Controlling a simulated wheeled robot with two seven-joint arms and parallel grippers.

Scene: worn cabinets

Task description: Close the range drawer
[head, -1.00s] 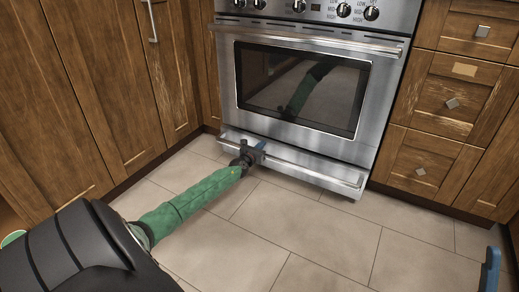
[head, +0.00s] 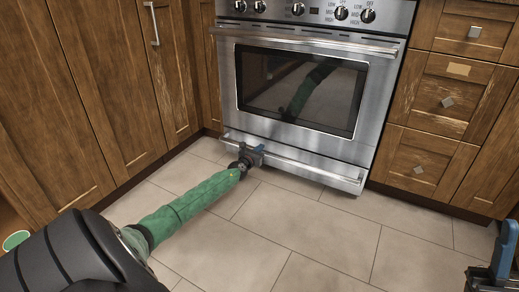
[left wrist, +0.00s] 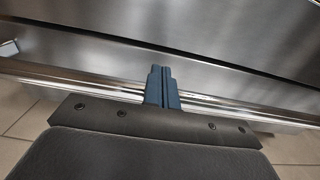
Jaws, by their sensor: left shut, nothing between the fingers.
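The range drawer (head: 315,171) is the low steel front with a long bar handle under the oven door. It looks nearly flush with the range; I cannot tell whether a small gap is left. My left gripper (head: 258,153) is at the left part of the drawer front, by the handle bar. In the left wrist view its blue fingers (left wrist: 162,84) are together and empty, over the bar handle (left wrist: 210,103); contact is unclear. My right gripper (head: 507,250) shows only partly at the lower right edge, away from the drawer.
The oven door (head: 300,90) above the drawer is shut. Wooden cabinets stand at the left (head: 95,80) and a wooden drawer stack (head: 435,110) at the right, all shut. The tiled floor (head: 300,235) in front is clear.

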